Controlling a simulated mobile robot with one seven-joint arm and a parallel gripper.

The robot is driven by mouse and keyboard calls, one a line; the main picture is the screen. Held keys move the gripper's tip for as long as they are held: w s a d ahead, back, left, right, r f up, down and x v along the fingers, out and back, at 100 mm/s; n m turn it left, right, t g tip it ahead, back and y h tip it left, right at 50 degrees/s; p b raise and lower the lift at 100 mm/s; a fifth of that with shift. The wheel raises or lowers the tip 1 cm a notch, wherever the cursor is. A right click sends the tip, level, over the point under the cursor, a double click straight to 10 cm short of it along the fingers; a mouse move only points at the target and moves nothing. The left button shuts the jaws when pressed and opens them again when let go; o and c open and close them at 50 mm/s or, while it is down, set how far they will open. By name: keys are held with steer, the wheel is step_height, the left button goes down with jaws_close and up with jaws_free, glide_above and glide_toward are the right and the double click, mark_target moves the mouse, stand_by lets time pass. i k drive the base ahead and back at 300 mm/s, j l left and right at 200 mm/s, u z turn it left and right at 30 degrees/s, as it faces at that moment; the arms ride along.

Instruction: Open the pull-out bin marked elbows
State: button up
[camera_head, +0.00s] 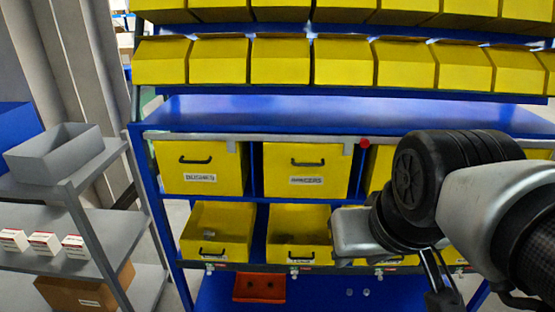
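The yellow pull-out bins sit in a blue rack. The upper left bin (205,167) has a black handle and a label that seems to read "BUSHES". I cannot tell which bin is marked elbows. My arm hides most of the bins on the right. Part of my gripper (440,285) shows as dark pieces low at the right; its fingertips are not clear.
Two rows of yellow bins (281,62) hang above a bare blue shelf (330,115). A red knob (365,143) is on the rail. A grey shelf unit (95,220) with a grey tray (55,152) stands at left.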

mark_target(221, 226)
steer(key=l+u, duration=0.4)
steer(key=l, duration=0.45)
steer(key=k+l+u, duration=0.1)
steer(key=l+u, duration=0.35)
steer(key=l, duration=0.4)
steer(key=j+z, duration=0.2)
steer(key=z, duration=0.2)
steer(key=j+z, duration=0.5)
steer(key=z, duration=0.25)
steer(key=k+j+z, duration=0.15)
steer(key=j, duration=0.4)
steer(key=j+z, duration=0.2)
steer(key=j, duration=0.4)
steer(key=k+j, duration=0.1)
steer(key=j, duration=0.25)
steer(key=k+j, duration=0.1)
steer(key=j, duration=0.25)
steer(key=k+j, duration=0.1)
steer(key=j, duration=0.2)
steer(key=j+u, duration=0.1)
steer(key=u, duration=0.8)
